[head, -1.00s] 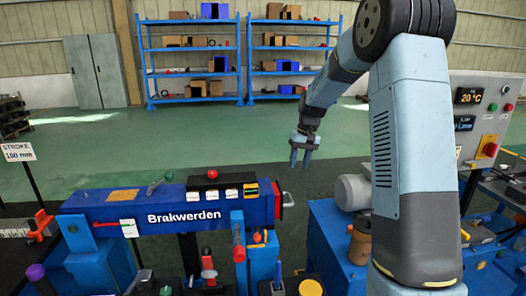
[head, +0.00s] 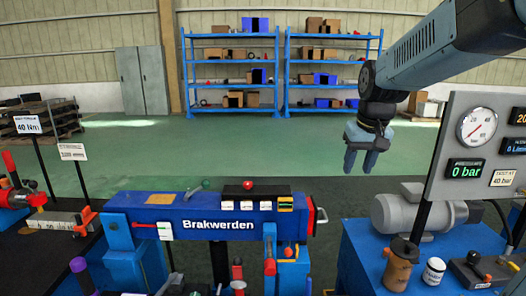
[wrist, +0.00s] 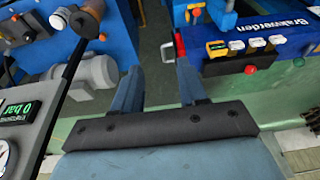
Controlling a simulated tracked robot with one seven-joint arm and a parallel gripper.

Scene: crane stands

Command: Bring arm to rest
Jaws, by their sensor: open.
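My gripper (head: 362,165) hangs from my arm, which comes in from the upper right of the head view. Its two blue-grey fingers point down, apart from each other, with nothing between them. It is in the air above and behind the gap between the blue Brakwerden machine (head: 190,222) and the grey motor (head: 410,215). In the wrist view the open fingers (wrist: 160,85) show with floor and machine edges beyond, touching nothing that I can see.
A gauge panel (head: 480,145) reading 0 bar stands at the right, close to my arm. Brown and white containers stand on the blue bench (head: 355,258). Blue shelves (head: 235,68) with boxes are at the back. The green floor (head: 250,150) between is clear.

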